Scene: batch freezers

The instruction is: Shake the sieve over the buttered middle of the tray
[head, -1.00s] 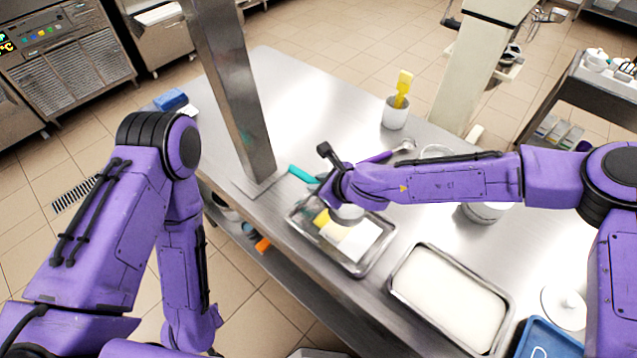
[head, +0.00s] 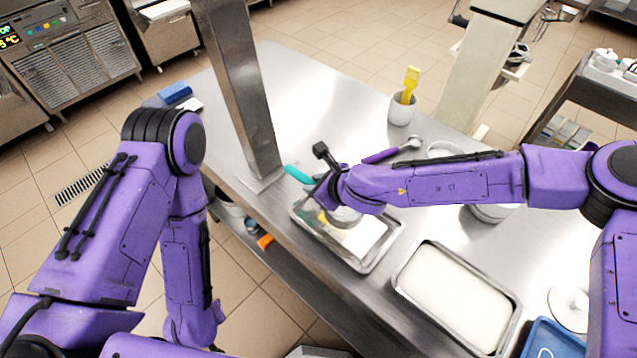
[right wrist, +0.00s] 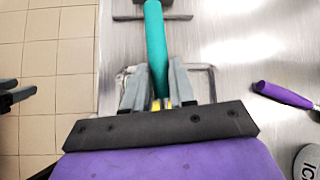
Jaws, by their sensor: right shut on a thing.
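My right gripper (head: 325,192) is shut on the teal handle (head: 297,174) of the sieve, which also shows between the fingers in the right wrist view (right wrist: 156,45). The sieve's round bowl (head: 345,216) is over the metal tray (head: 372,268), partly hidden by my right arm. The height of the sieve above the tray is hard to tell. In the right wrist view, dark finger-like parts (right wrist: 16,95) at the left edge seem to be my left gripper.
A second tray of white stuff (head: 455,300) is at right front, beside a blue tray (head: 550,342). A steel post (head: 235,90) stands left of my right gripper. A purple-handled scoop (head: 385,155) and a pot with a yellow brush (head: 402,108) lie beyond my right arm.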

